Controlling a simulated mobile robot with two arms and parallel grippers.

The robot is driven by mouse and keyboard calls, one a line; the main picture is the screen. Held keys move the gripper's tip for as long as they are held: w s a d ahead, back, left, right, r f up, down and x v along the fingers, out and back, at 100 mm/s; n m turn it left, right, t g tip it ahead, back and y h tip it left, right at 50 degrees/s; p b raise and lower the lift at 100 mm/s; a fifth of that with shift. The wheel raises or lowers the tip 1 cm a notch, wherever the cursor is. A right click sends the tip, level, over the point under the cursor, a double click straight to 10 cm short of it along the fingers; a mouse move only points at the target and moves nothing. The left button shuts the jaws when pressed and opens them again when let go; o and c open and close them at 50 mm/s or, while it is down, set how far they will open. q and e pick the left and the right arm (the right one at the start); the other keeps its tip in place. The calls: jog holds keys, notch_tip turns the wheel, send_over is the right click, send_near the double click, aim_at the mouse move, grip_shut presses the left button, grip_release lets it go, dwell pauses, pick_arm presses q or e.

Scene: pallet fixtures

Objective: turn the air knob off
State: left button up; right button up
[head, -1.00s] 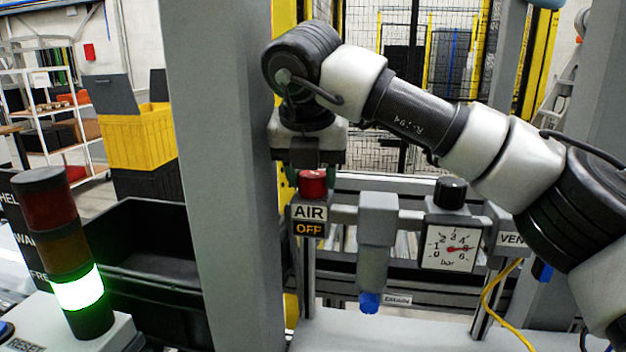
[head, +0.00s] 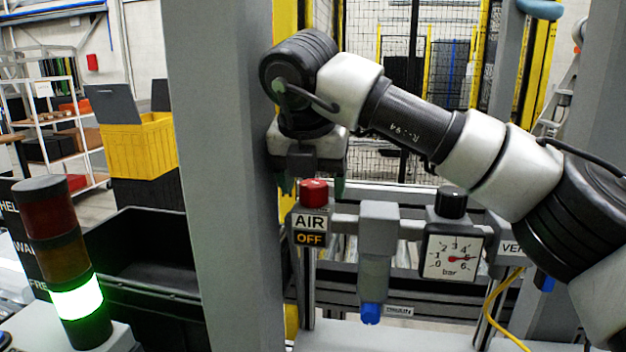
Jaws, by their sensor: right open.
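The red air knob (head: 313,192) sits on top of its block, above a label (head: 309,229) reading AIR and OFF. My right gripper (head: 312,186) points down over the knob. Its fingers are open, one on each side of the knob in the picture. I cannot tell whether they touch it. My left gripper is not in view.
A grey post (head: 225,180) stands close to the left of the knob. A filter bowl with a blue drain (head: 371,313) and a black regulator knob (head: 451,203) are to the right. A stack light (head: 75,300) glows green. A black bin (head: 145,265) is at left.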

jog(key=d+v, duration=0.1)
jog(key=v, duration=0.9)
jog(key=shift+s+a+r, duration=0.2)
jog(key=shift+a+r, duration=0.15)
jog(key=shift+a, duration=0.15)
jog(key=shift+r, duration=0.1)
